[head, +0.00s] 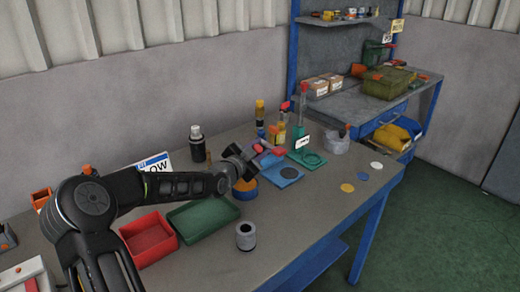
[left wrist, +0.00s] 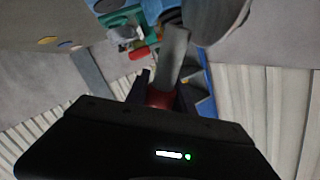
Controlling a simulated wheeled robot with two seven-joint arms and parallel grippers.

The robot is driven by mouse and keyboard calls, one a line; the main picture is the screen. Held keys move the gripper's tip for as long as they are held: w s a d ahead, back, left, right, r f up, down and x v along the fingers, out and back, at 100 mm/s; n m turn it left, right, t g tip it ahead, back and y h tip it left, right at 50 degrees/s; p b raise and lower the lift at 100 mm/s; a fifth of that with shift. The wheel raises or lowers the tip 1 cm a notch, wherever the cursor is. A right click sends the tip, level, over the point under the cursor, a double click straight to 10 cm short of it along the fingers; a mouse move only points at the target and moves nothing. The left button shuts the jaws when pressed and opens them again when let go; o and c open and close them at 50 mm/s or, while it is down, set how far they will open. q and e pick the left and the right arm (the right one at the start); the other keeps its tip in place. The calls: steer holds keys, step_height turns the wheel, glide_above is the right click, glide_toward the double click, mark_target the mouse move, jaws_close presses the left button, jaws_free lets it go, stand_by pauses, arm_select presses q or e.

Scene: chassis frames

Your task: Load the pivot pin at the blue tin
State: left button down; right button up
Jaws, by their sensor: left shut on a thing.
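The blue tin (head: 244,192) stands on the workbench with an orange-yellow band at its top. My left gripper (head: 243,164) is just above and partly in front of it; I cannot tell if they touch. In the left wrist view my left gripper (left wrist: 160,92) is shut on a piece with a red end (left wrist: 160,98) and a long flat-looking grey shaft (left wrist: 173,55). I cannot tell for sure whether this piece is the pivot pin. A blurred grey rounded thing (left wrist: 214,18) is close beside the shaft. My right gripper is not in view.
A green tray (head: 203,217) and a red tray (head: 150,238) lie in front of the tin. A grey cylinder (head: 246,237) stands nearer. A blue plate (head: 282,176), a green stand (head: 307,157) and several bottles are behind. Bench to the right is mostly clear.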

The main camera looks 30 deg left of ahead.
arm_select(q)
steer(key=shift+f, duration=0.1)
steer(key=shift+f+b, duration=1.7)
steer(key=shift+f, duration=1.2)
steer(key=shift+f+b, duration=0.7)
steer(key=shift+f, duration=0.05)
step_height(320, 180, up, 7)
steer(key=p, duration=0.3)
steer(key=shift+p, duration=0.4)
stand_by(0.3)
